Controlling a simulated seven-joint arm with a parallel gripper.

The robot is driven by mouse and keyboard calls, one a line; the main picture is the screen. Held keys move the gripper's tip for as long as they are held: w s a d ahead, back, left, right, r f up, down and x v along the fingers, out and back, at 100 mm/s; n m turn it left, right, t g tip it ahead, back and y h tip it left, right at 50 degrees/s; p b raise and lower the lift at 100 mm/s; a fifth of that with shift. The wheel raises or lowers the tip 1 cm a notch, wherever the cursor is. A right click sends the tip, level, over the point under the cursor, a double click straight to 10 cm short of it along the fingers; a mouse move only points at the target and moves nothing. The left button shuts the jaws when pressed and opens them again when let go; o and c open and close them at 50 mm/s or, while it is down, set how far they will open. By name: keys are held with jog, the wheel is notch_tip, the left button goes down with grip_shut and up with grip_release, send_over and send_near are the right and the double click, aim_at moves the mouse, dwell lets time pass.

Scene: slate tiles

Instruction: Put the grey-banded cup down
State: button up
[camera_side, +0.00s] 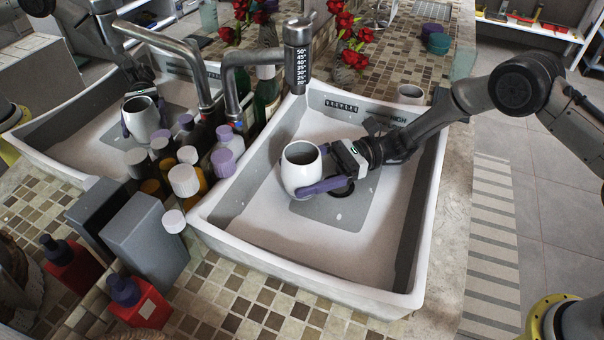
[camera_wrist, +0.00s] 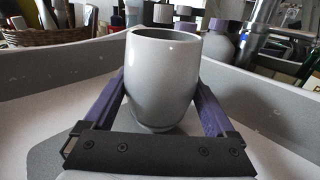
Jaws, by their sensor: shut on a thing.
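A pale cup (camera_side: 301,178) with a grey inside stands upright between the fingers of my gripper (camera_side: 306,170), inside the sink basin. I cannot make out a separate grey band on it. My gripper reaches in from the right and is shut on the cup, with a purple finger along each side. In the wrist view the cup (camera_wrist: 163,85) looks plain grey, and my gripper's fingers (camera_wrist: 162,95) press on both sides. Whether the cup's base touches the basin floor, I cannot tell.
The white sink (camera_side: 430,262) has high walls and a drain under my gripper. A tap (camera_side: 297,62) overhangs its back left. Several bottles (camera_side: 185,180) and grey boxes (camera_side: 145,238) crowd the left rim. The basin's front is clear.

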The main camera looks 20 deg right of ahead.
aim_at(317, 150)
jog(key=shift+f, duration=0.3)
jog(key=shift+f, duration=0.15)
jog(key=o, duration=1.4)
jog(key=shift+d, duration=0.2)
jog(key=d, duration=0.2)
jog(key=shift+d, duration=0.35)
notch_tip(317, 150, up, 6)
jog(key=shift+f, duration=0.1)
jog(key=shift+r, duration=0.75)
